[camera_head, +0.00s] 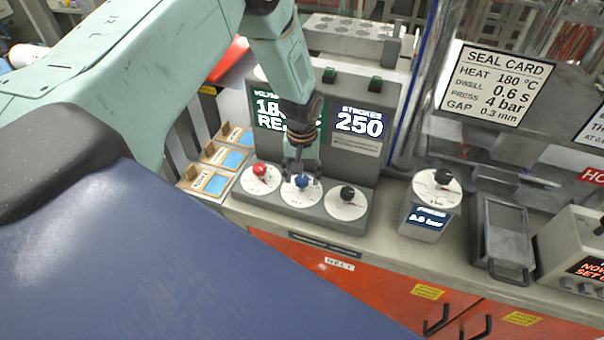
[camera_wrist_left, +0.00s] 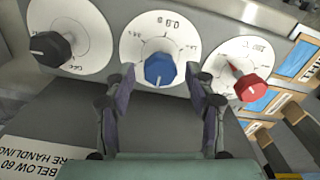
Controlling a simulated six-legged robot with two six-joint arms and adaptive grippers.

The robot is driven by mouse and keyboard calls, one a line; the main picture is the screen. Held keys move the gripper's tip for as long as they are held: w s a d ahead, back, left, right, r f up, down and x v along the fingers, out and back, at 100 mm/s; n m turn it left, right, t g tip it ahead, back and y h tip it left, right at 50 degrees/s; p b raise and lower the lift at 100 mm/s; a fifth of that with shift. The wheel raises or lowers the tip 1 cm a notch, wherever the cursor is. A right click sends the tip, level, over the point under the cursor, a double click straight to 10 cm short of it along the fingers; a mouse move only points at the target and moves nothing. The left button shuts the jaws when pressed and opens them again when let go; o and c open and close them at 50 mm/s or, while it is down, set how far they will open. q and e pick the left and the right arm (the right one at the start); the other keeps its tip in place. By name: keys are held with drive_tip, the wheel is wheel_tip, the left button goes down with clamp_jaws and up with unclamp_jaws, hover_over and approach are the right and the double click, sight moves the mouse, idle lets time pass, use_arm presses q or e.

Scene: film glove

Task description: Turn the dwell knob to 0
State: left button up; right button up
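The panel carries three knobs on white dials: a red knob (camera_head: 260,169), a blue knob (camera_head: 301,181) and a black knob (camera_head: 347,193). My left gripper (camera_head: 302,178) comes down from above at the blue knob. In the left wrist view the blue knob (camera_wrist_left: 159,68) sits in the middle, with the black knob (camera_wrist_left: 50,48) at left and the red knob (camera_wrist_left: 250,88) at right. The gripper's two fingers (camera_wrist_left: 160,88) stand apart, below and to either side of the blue knob, with gaps between. My right gripper is not in view.
A seal card (camera_head: 496,86) lists dwell 0.6 s. A separate black knob (camera_head: 442,176) tops a box with a small display at right. A grey tray (camera_head: 503,240) stands beside it. Blue-windowed wooden holders (camera_head: 212,182) stand at left.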

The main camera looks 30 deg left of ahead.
sight(302, 178)
use_arm(q)
wheel_tip(302, 178, up, 12)
idle(0.7)
drive_tip(key=shift+s, duration=0.1)
idle(0.3)
